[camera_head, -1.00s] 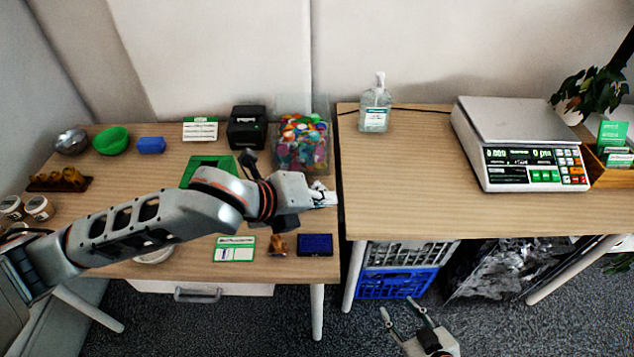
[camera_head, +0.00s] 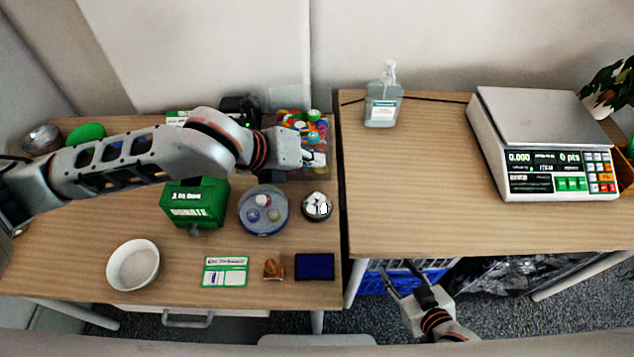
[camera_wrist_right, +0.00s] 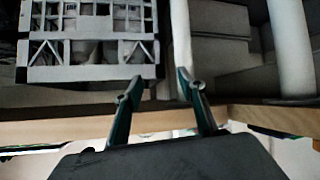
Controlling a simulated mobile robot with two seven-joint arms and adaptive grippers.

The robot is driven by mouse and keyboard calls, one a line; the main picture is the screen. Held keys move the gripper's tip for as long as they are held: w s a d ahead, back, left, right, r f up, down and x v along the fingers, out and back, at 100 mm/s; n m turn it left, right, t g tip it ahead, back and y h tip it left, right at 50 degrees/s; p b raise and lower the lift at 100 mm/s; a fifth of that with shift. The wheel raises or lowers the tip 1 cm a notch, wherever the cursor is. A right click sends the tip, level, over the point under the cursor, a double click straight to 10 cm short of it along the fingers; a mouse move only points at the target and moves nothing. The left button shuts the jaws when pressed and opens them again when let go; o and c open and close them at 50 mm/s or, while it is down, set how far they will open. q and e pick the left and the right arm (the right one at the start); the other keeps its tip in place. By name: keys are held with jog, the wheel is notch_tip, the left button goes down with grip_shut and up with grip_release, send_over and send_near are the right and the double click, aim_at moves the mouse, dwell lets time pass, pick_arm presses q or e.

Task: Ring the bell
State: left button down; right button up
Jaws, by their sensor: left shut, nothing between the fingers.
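A small round shiny object with a dark rim and white and black patches, apparently the bell (camera_head: 317,206), sits on the left table near its right edge. My left gripper (camera_head: 316,158) is shut and empty, behind and above that object in the picture, in front of the clear bin. It looks apart from the object, though its height is hard to judge. My right gripper (camera_head: 405,277) is open and empty, low in front of the right table. Its spread fingers also show in the right wrist view (camera_wrist_right: 158,92).
A blue-grey round dish (camera_head: 240,218), green donate box (camera_head: 195,215), white bowl (camera_head: 133,282), card (camera_head: 225,280) and dark blue pad (camera_head: 314,273) share the left table. A clear bin of coloured caps (camera_head: 318,172) stands behind. The right table holds a sanitizer bottle (camera_head: 383,105) and scale (camera_head: 540,125).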

pick_arm(q)
jog(key=b, duration=0.7)
send_over(314, 196)
notch_tip(314, 196, down, 6)
notch_tip(314, 196, down, 2)
jog(key=shift+f+b, duration=0.1)
jog(key=shift+b, duration=0.25)
jog(key=shift+f, duration=0.25)
pick_arm(e)
notch_tip(314, 196, down, 7)
jog(key=d, duration=0.1)
jog(key=shift+s+h, duration=0.2)
jog(key=shift+h, duration=0.1)
jog(key=shift+s+f, duration=0.3)
jog(key=shift+s, duration=0.05)
pick_arm(q)
jog(key=shift+f, duration=0.15)
pick_arm(e)
jog(key=shift+w+r, duration=0.1)
jog(key=shift+r, duration=0.1)
